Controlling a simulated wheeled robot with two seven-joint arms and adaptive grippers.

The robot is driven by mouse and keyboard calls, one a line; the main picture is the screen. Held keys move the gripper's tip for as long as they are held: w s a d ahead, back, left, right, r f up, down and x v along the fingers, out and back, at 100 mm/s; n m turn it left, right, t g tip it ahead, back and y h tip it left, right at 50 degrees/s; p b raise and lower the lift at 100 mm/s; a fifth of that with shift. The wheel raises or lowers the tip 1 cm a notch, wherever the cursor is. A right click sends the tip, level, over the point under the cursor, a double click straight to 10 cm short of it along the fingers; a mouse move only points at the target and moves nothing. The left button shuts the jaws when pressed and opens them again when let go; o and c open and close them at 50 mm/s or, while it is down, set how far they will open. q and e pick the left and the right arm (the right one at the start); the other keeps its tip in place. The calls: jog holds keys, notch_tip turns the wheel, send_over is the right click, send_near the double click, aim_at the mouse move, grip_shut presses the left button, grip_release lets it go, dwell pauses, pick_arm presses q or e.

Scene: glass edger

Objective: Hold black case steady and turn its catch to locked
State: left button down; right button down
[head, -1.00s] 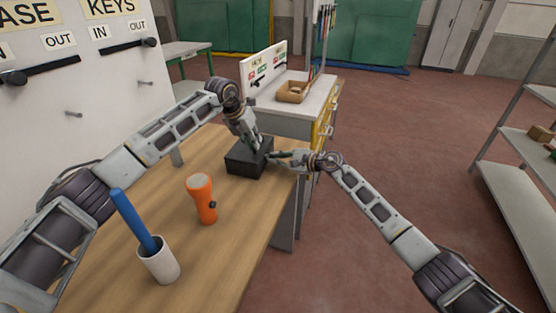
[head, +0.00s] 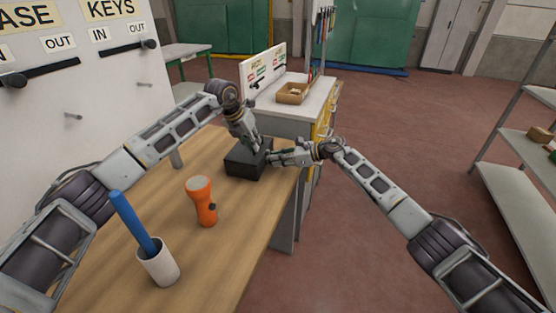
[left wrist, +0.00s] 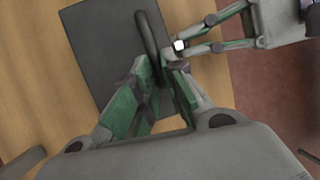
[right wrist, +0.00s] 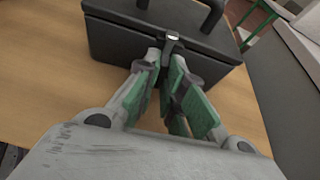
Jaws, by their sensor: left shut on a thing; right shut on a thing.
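The black case (head: 245,165) stands on the wooden table near its right edge. Its dark arched handle (left wrist: 146,35) is on the lid. My left gripper (head: 257,146) comes down from above and is shut on the handle, as the left wrist view (left wrist: 160,80) also shows. A small silver catch (right wrist: 172,39) is on the case's side, at the lid edge. My right gripper (right wrist: 167,65) is shut on the catch; in the head view (head: 270,158) it reaches the case from the right. The fingers partly hide the catch, so its exact angle is hard to tell.
An orange flashlight (head: 202,203) and a white cup (head: 158,262) holding a blue rod (head: 133,222) stand on the table (head: 240,219) nearer to me. A white panel with levers (head: 90,85) is at the left. A workbench with a cardboard box (head: 292,94) stands behind.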

jog(key=shift+f+m, duration=0.1)
jog(key=shift+m, duration=0.2)
jog(key=c, duration=1.5)
grip_release()
jog(key=shift+d, duration=0.1)
jog(key=shift+v, duration=6)
jog(key=shift+w, duration=0.1)
